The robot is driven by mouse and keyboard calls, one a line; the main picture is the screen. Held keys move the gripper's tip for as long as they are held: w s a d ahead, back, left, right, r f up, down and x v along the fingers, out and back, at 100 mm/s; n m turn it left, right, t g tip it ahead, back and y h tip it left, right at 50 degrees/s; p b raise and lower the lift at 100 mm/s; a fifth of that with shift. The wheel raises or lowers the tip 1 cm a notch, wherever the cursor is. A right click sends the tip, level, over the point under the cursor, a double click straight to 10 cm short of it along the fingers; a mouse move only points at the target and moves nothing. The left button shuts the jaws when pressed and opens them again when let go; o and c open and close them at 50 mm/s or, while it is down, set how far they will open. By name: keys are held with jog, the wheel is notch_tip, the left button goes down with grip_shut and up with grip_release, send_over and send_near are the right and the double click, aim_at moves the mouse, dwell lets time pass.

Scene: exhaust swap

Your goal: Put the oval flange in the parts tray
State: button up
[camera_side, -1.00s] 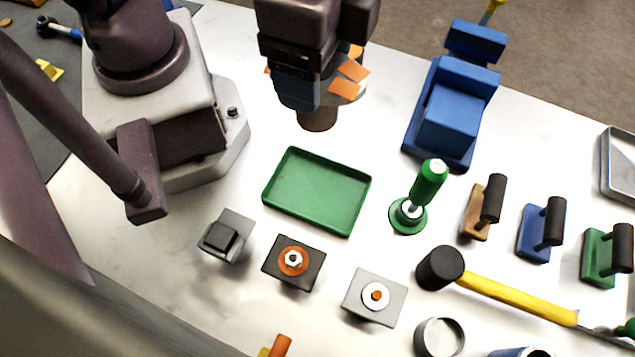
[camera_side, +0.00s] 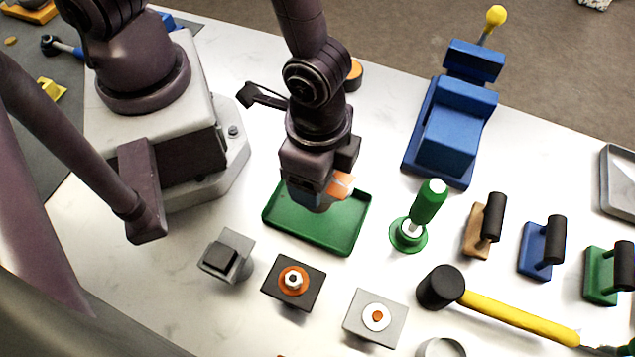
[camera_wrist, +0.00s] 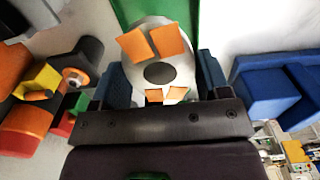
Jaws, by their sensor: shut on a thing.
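My gripper (camera_side: 312,197) is shut on the oval flange and holds it over the green tray. In the wrist view the flange (camera_wrist: 182,68) is a pale plate with a dark round hole, between the blue fingers of my gripper (camera_wrist: 163,80). Orange patches show on or close against it. In the side view the gripper hides most of the flange; orange patches (camera_side: 342,185) show at its right. The shallow green tray (camera_side: 330,241) is right below, and its visible floor is bare. It also shows in the wrist view (camera_wrist: 190,9). I cannot tell whether the flange touches the tray.
A green-handled tool (camera_side: 427,203) stands right of the tray, with a blue vise (camera_side: 447,135) behind. In front are small blocks, one with an orange ring (camera_side: 293,280), and a yellow-handled mallet (camera_side: 510,305). Several handled pieces stand right; a grey tray (camera_side: 617,185) is at the edge.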

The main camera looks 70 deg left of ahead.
jog(key=shift+f, duration=1.8)
jog(key=shift+f, duration=0.1)
jog(key=o, duration=1.2)
notch_tip(320, 180, up, 12)
jog(key=shift+r, duration=0.2)
jog(key=w+a+r+n+t, duration=0.1)
jog(key=a+r+n+t, duration=0.4)
jog(key=a+r+n, duration=0.4)
jog(key=a+r, duration=0.7)
jog(key=a, duration=0.3)
jog(key=shift+w+a+r+t, duration=0.2)
jog(key=shift+w+r+t, duration=0.1)
jog(key=shift+r, duration=0.05)
